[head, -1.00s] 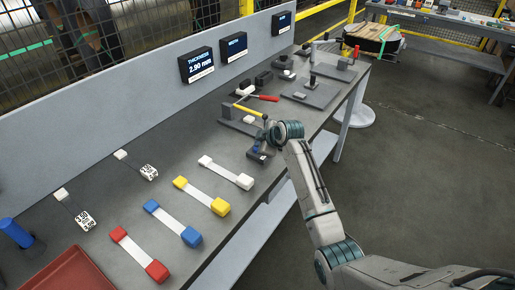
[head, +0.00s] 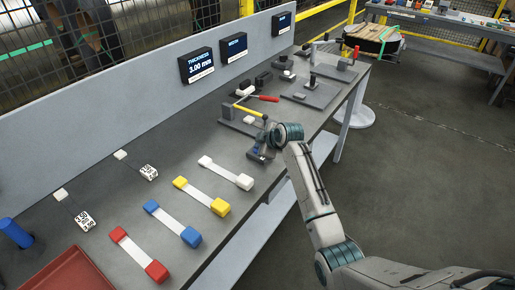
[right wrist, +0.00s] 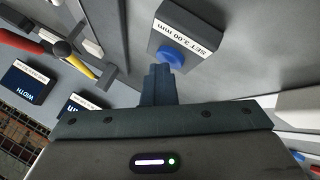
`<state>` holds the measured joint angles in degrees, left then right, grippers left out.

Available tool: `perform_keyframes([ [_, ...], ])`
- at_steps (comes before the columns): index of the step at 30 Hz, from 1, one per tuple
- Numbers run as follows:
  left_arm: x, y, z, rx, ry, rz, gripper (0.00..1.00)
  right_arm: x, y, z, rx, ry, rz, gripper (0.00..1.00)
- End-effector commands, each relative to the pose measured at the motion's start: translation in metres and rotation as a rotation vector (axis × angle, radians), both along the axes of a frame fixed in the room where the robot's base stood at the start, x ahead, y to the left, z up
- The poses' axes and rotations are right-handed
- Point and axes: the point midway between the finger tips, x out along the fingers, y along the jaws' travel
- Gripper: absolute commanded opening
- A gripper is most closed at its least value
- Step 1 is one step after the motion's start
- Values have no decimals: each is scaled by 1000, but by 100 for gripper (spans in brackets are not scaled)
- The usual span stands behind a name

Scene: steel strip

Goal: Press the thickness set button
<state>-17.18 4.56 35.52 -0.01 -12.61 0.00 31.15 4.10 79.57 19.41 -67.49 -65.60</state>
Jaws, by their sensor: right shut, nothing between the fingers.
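The thickness set button is a round blue knob (right wrist: 172,55) on a dark box whose white label (right wrist: 197,28) reads "SET 3.00 mm". In the head view the box is mostly hidden by my right gripper (head: 262,152), low at the bench's front edge. In the right wrist view my right gripper (right wrist: 158,72) is shut and empty, its tips overlapping the button's lower left side; I cannot tell whether they touch it. The thickness display (head: 197,65) on the back panel reads 3.00 mm. My left gripper is not in view.
Strips with white (head: 226,173), yellow (head: 201,196), blue (head: 172,223) and red (head: 138,254) ends lie nearer. A red tray (head: 66,276) is at lower left.

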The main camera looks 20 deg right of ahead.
Motion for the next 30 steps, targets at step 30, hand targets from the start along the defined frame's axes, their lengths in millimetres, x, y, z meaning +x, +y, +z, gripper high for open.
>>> perform_keyframes([
  [30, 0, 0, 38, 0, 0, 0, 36, 0, 0, 41, 0, 0, 0, 0],
])
